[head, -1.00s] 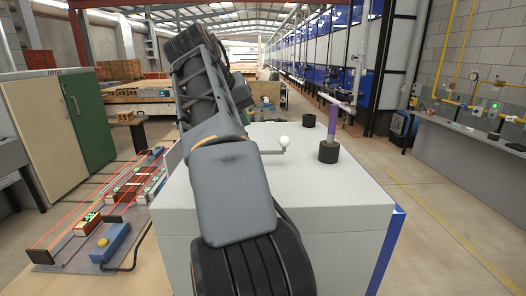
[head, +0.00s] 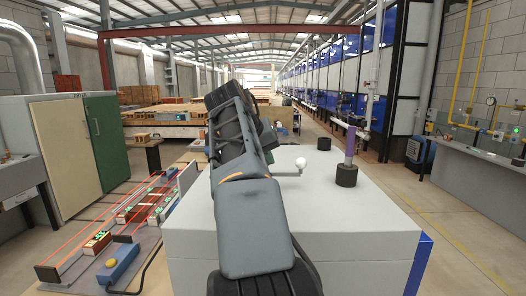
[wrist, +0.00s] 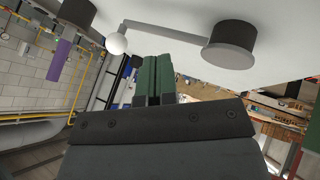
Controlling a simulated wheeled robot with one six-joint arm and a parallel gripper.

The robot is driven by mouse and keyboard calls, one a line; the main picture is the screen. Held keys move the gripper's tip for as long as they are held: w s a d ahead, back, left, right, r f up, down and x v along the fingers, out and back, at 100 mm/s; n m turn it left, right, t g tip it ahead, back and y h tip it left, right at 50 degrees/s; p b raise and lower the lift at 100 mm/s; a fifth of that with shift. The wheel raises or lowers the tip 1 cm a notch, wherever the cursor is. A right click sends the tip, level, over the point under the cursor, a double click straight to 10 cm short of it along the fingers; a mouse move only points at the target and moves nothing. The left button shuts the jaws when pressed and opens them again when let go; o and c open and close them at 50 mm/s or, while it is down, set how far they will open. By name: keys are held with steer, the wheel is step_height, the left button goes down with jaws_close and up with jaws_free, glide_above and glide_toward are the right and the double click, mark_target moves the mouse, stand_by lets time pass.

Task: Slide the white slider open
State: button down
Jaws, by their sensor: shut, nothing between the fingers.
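No part is plainly marked as a white slider. A white ball knob (head: 300,162) sits on a thin grey lever above the white cabinet top (head: 370,206). In the wrist view, the same knob (wrist: 115,43) and its lever run to a round dark pivot (wrist: 232,42). A tall pale door (head: 62,145) stands beside a green door (head: 105,140) on the cabinet at left. My gripper (wrist: 157,62) shows in the wrist view with green fingers together and empty, apart from the knob. In the head view my arm hides it.
A purple handle (head: 350,145) stands on a black base at the cabinet top's right, with a black cylinder (head: 324,144) behind. A bench with rails, red lines and a blue box (head: 118,264) with a yellow button lies at left. Open floor (head: 455,235) runs along the right.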

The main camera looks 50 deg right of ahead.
mark_target(280, 174)
steer(key=x, duration=0.4)
steer(key=shift+d+f, duration=0.25)
steer(key=shift+f, duration=0.05)
steer(key=shift+s+d+r+p, duration=0.3)
steer(key=shift+s+d+r, duration=0.15)
steer(key=shift+s+d, duration=0.35)
steer(key=shift+s+d+r, duration=0.1)
steer(key=shift+s+d, duration=0.45)
